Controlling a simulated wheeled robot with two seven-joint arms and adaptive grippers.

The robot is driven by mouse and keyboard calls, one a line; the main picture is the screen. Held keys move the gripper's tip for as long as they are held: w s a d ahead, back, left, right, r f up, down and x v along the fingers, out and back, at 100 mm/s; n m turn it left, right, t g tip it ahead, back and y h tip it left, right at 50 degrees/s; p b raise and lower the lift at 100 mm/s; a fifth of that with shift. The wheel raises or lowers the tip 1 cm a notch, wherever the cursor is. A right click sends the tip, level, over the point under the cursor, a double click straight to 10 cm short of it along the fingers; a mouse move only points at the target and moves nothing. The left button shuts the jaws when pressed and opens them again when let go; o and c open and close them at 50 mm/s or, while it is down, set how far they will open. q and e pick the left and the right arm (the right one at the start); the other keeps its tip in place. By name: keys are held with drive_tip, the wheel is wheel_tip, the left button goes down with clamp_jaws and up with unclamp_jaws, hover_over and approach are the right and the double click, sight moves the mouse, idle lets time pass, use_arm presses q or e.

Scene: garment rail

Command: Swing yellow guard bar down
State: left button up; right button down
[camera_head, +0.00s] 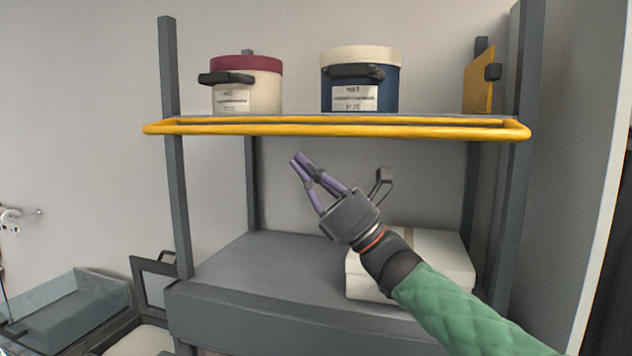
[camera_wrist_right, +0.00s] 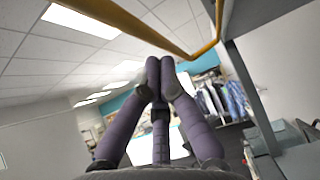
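The yellow guard bar (camera_head: 335,131) is a long U-shaped tube. It runs level across the front of the upper shelf, with its ends bending back at both sides. It also crosses the top of the right wrist view (camera_wrist_right: 143,31). My right gripper (camera_head: 297,158) has purple fingers and is below the bar, left of its middle, apparently not touching it. In the right wrist view its fingertips (camera_wrist_right: 160,64) are together with nothing between them. My left gripper is not in view.
A cream pot with red lid (camera_head: 247,88) and a blue pot (camera_head: 361,82) stand on the upper shelf. A white box (camera_head: 440,258) lies on the lower shelf (camera_head: 250,255), partly behind my right arm. Grey posts (camera_head: 176,200) flank the rack. A clear bin (camera_head: 65,310) is at lower left.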

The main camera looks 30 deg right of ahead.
sight(299, 132)
drive_tip(key=shift+r, duration=0.9)
drive_tip(key=shift+s, duration=0.1)
drive_tip(key=r+m+t+h+b, duration=0.1)
drive_tip(key=m, duration=0.1)
drive_tip(key=m+t+h+b, duration=0.1)
drive_tip(key=m+h, duration=0.1)
drive_tip(key=a+r+m+h+b, duration=0.1)
drive_tip(key=m, duration=0.1)
drive_tip(key=shift+s+r+t+h, duration=0.3)
drive_tip(key=shift+s+t+h, duration=0.1)
drive_tip(key=shift+r+b, duration=0.3)
drive_tip(key=shift+r, duration=0.05)
drive_tip(key=shift+f, duration=0.1)
